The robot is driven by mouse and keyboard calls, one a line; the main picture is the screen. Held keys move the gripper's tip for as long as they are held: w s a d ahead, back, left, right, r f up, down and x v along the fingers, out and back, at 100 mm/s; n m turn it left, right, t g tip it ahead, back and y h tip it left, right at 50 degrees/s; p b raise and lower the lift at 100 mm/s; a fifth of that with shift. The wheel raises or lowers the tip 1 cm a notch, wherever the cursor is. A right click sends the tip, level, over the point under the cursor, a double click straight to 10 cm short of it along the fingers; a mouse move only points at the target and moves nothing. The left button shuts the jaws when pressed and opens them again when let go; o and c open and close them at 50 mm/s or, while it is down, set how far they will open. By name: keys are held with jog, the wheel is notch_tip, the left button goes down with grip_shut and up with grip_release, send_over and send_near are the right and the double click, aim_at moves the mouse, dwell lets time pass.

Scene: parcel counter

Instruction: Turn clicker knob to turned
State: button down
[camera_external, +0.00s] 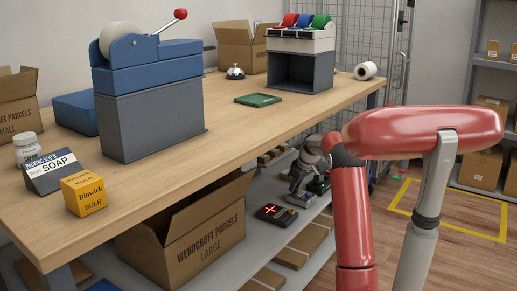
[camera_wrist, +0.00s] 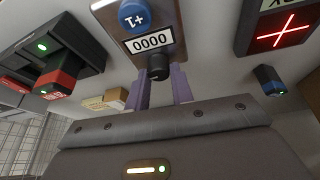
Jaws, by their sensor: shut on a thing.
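In the wrist view the clicker (camera_wrist: 172,16) is a brown block with a round blue "+1" button (camera_wrist: 134,15) and a white counter (camera_wrist: 154,42) reading 0000. The text appears turned around. Its black knob (camera_wrist: 158,73) sits on the edge nearest me. My gripper (camera_wrist: 161,80) has its two purple fingers on either side of the knob and is shut on it. In the external view my gripper (camera_external: 300,186) reaches down to the lower shelf under the counter. The clicker cannot be made out clearly there, behind my gripper.
A dark device with a lit red X (camera_external: 274,212) lies on the lower shelf; its display (camera_wrist: 283,32) shows at right in the wrist view. A dark device with a red-and-green block (camera_wrist: 62,77) is at left. A large open carton (camera_external: 190,235) stands nearby.

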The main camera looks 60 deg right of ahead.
jog(key=shift+m, duration=0.4)
jog(key=c, duration=1.2)
grip_release()
jog(key=p+v, duration=0.1)
jog(key=v, duration=0.6)
jog(key=shift+a+r, duration=0.15)
jog(key=shift+r, duration=0.2)
jog(key=shift+s, duration=0.1)
